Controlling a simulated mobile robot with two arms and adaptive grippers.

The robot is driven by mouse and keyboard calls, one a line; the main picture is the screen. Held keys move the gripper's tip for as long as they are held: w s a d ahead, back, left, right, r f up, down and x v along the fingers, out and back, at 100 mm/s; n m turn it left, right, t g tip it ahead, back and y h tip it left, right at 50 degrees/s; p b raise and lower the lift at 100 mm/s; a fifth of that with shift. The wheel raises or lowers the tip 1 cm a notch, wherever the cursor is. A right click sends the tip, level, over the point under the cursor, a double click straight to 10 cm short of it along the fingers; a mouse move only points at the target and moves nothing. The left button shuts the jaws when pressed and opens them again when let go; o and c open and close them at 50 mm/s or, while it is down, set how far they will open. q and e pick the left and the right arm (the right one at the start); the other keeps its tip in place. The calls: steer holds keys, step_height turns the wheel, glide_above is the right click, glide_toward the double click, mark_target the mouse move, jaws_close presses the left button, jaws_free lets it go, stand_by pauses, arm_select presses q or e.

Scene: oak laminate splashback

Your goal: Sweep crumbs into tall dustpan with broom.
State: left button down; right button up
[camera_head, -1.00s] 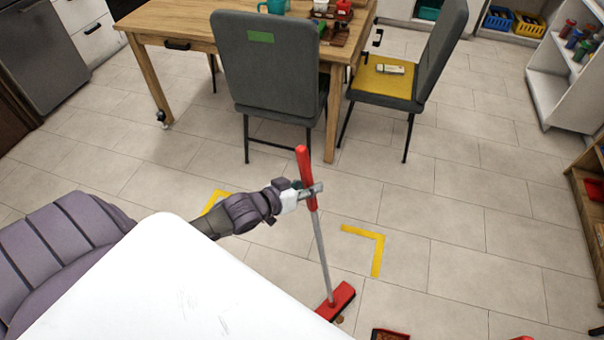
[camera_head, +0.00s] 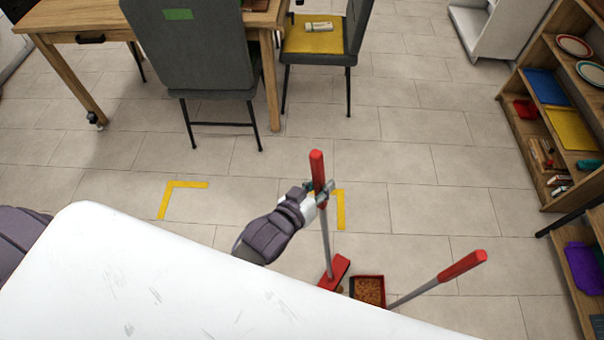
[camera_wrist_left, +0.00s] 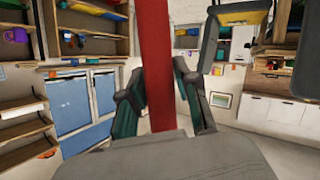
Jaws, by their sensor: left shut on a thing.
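The broom (camera_head: 317,168) has a red grip, a grey pole and a red head (camera_head: 335,273) down at the floor. My left gripper (camera_head: 321,194) is shut on its red grip, just below the top, and the pole leans slightly. In the left wrist view the red grip (camera_wrist_left: 153,55) passes between the fingers (camera_wrist_left: 158,103). The tall dustpan (camera_head: 462,265) has a red grip and a grey pole tilted to the right; its red pan lies just right of the broom head. Brown crumbs (camera_head: 368,291) show in the pan, and a few brown bits lie between pan and broom head. My right gripper is out of view.
A white surface (camera_head: 150,270) covers the lower left and hides floor near me. A grey chair (camera_head: 190,55), a wooden table (camera_head: 75,22) and a yellow-seated chair (camera_head: 318,40) stand behind. Shelves (camera_head: 540,110) stand at right. Yellow tape corners (camera_head: 185,185) mark clear floor.

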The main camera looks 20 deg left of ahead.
arm_select(q)
steer(key=d+r+p, duration=0.1)
steer(key=p, duration=0.1)
steer(key=d+r+p, duration=0.1)
steer(key=r+p, duration=0.1)
steer(key=d+r+p, duration=0.1)
steer(key=shift+s+r+p, duration=0.2)
steer(key=shift+s+p, duration=0.05)
steer(key=shift+p, duration=0.15)
stand_by(0.4)
steer(key=shift+a+r, duration=0.1)
